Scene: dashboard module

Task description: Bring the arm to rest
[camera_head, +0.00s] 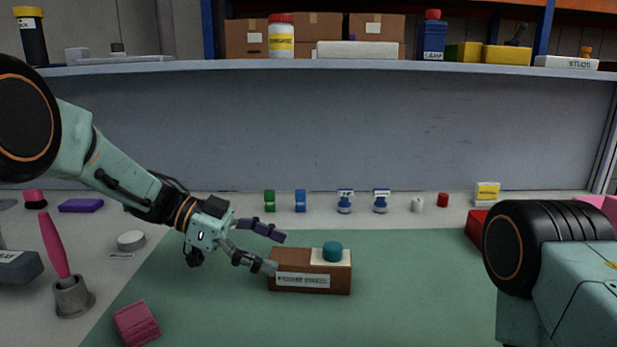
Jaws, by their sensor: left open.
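My left arm comes in from the left, and its gripper (277,253) is open, with its two dark fingers apart. The fingertips are at the left side of a brown box-shaped module (312,283) with a teal knob on a pale plate on top. The lower finger overlaps the module's upper left corner in the picture; I cannot tell if it touches. Of my right arm only a thick teal and black part shows at the lower right; its gripper is out of view.
The module sits on a green mat (420,300). A pink block (136,323) and a pink-handled tool in a grey holder (72,296) stand at the left. Several small parts line the back, below a loaded shelf (350,66). A red box (476,228) is at the right.

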